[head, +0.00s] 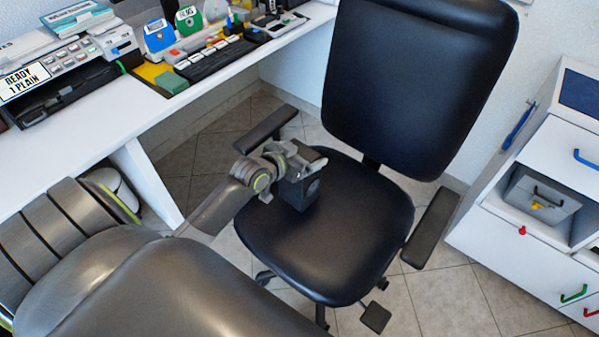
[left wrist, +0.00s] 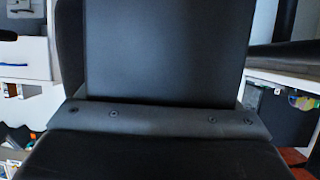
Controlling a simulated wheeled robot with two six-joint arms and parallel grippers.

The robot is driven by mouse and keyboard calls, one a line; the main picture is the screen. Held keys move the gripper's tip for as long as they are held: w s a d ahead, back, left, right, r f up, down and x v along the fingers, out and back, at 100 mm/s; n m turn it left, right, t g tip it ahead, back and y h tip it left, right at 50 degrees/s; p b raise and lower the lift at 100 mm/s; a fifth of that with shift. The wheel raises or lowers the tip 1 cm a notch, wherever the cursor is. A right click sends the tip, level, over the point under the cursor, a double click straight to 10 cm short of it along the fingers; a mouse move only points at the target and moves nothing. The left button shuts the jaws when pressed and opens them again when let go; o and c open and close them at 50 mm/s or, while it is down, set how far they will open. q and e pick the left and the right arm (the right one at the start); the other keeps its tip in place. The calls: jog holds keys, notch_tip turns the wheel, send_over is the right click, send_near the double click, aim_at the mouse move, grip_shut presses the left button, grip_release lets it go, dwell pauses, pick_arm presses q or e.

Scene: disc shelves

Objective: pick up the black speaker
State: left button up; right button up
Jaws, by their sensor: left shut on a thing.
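The black speaker (head: 299,194) is a small dark box with a faint round shape on one side. It is in the head view, over the left part of the black chair seat (head: 345,235). My left gripper (head: 303,165) is shut on its upper part from above. The gripper hides the top of the speaker, and I cannot tell whether its base touches the seat. In the left wrist view, dark surfaces and a dark bar with screws fill the middle, and I cannot tell the speaker apart there. My right gripper is not in view.
The chair's backrest (head: 415,85) rises behind the seat, with armrests (head: 432,228) at both sides. A white desk (head: 95,118) with a printer (head: 75,65) and a keyboard (head: 215,60) stands at left. A white drawer cabinet (head: 550,150) stands at right.

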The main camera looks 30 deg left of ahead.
pick_arm(q)
jog(key=c, duration=0.5)
jog(key=shift+r, duration=0.1)
jog(key=shift+c, duration=0.4)
